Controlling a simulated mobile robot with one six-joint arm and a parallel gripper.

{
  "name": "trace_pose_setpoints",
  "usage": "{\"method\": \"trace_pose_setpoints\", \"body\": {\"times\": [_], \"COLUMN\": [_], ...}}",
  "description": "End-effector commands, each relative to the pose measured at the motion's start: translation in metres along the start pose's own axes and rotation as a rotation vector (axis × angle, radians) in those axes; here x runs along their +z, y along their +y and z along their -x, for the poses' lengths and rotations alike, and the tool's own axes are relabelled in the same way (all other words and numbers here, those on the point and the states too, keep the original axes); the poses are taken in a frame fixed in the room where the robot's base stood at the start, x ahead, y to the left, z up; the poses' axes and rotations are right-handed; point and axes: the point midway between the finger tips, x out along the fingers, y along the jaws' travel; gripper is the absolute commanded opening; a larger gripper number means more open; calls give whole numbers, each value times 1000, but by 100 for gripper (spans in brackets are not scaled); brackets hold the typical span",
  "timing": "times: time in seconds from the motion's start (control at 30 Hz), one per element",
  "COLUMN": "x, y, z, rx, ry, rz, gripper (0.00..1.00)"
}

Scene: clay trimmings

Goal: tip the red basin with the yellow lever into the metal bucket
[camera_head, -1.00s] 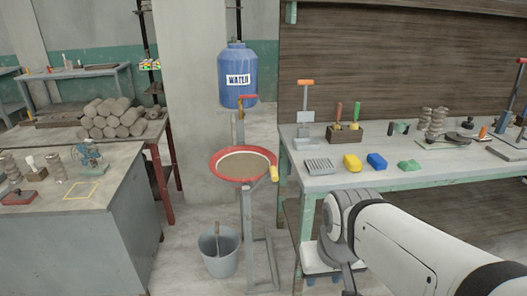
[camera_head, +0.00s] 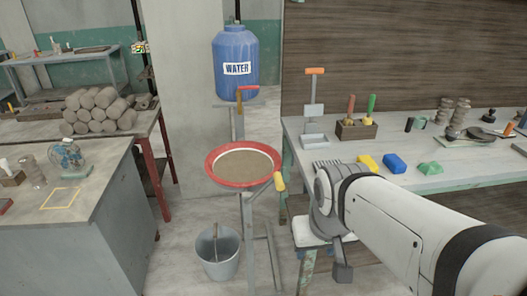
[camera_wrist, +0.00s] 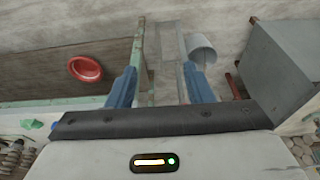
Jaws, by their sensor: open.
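The red basin (camera_head: 242,166) sits level on a grey stand (camera_head: 249,235) in the head view, filled with a brownish-grey material. Its yellow lever (camera_head: 279,182) sticks out at the front right of the rim. The metal bucket (camera_head: 217,252) stands on the floor below and left of the stand, with a stick-like handle in it. It also shows in the wrist view (camera_wrist: 201,50). My gripper (camera_wrist: 160,82) is open and empty, with blue fingers apart. In the head view, my wrist is right of the lever, apart from it; the fingertips are hidden there.
A blue water barrel (camera_head: 235,62) with a red-handled tap stands behind the basin. The workbench (camera_head: 450,178) at right holds tools and coloured blocks. A grey cabinet (camera_head: 85,235) stands left.

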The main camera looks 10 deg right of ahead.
Motion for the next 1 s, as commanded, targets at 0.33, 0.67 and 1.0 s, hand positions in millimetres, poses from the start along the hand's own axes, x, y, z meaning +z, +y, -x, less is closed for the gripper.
{"method": "trace_pose_setpoints", "body": {"times": [0.33,0.67,1.0], "x": [-112,-223,-262], "y": [-3,-4,-4], "z": [-98,-180,-214], "rx": [-16,-67,-125], "ry": [380,894,1262], "rz": [-51,-124,-163], "gripper": [49,49,49]}}
